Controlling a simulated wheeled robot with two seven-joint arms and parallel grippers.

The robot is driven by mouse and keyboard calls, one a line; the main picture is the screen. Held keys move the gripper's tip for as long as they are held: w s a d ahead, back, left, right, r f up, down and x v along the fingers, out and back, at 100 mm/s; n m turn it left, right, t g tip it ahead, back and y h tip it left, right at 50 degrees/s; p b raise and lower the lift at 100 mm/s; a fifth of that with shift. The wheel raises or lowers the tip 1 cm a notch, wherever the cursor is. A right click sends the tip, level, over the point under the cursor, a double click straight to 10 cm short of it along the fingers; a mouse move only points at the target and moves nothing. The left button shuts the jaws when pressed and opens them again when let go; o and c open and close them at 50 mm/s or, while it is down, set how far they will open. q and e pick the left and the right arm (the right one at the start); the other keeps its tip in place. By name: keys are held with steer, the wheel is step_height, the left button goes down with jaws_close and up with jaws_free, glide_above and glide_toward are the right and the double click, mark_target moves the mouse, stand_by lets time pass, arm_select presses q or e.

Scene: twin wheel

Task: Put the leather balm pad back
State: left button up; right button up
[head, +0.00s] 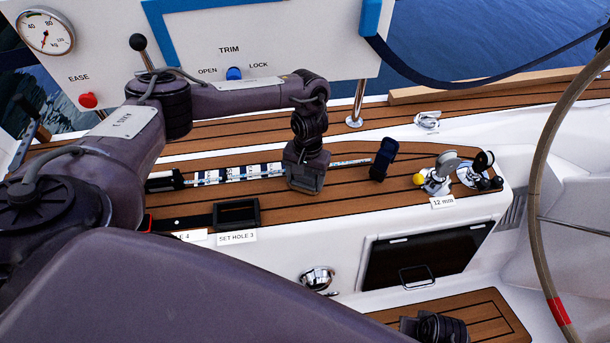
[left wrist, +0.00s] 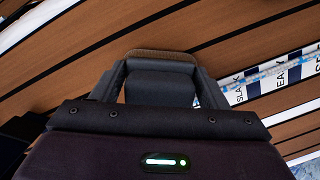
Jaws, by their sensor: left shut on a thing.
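My left gripper (head: 304,180) points down over the teak-planked side ledge, in front of the striped scale strip. In the left wrist view the gripper (left wrist: 158,88) is shut on a dark block with a tan-brown edge, which I take to be the leather balm pad (left wrist: 161,55). Its underside is hidden, so I cannot tell whether it touches the planks.
A black open frame (head: 237,213) sits behind the "SET HOLE 3" label. The scale strip (head: 235,174) runs along the ledge to a dark blue upright piece (head: 383,159). Metal fittings (head: 437,177) stand at right. A steering wheel (head: 540,190) borders the right side.

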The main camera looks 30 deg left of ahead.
arm_select(q)
steer(key=shift+f, duration=0.3)
arm_select(e)
steer(key=shift+f, duration=0.1)
arm_select(q)
steer(key=o, duration=1.1)
steer(key=shift+o, duration=0.7)
steer(key=r, duration=0.2)
steer(key=r+p, duration=0.1)
steer(key=r, duration=0.1)
steer(key=w+r, duration=0.1)
steer(key=r, duration=0.1)
steer(key=shift+p, duration=0.3)
steer(key=shift+w+a+r+p, duration=0.1)
steer(key=shift+r+p, duration=0.35)
steer(key=shift+r, duration=0.4)
arm_select(e)
step_height(320, 180, down, 7)
steer(key=s+d, duration=0.2)
steer(key=shift+a, duration=0.1)
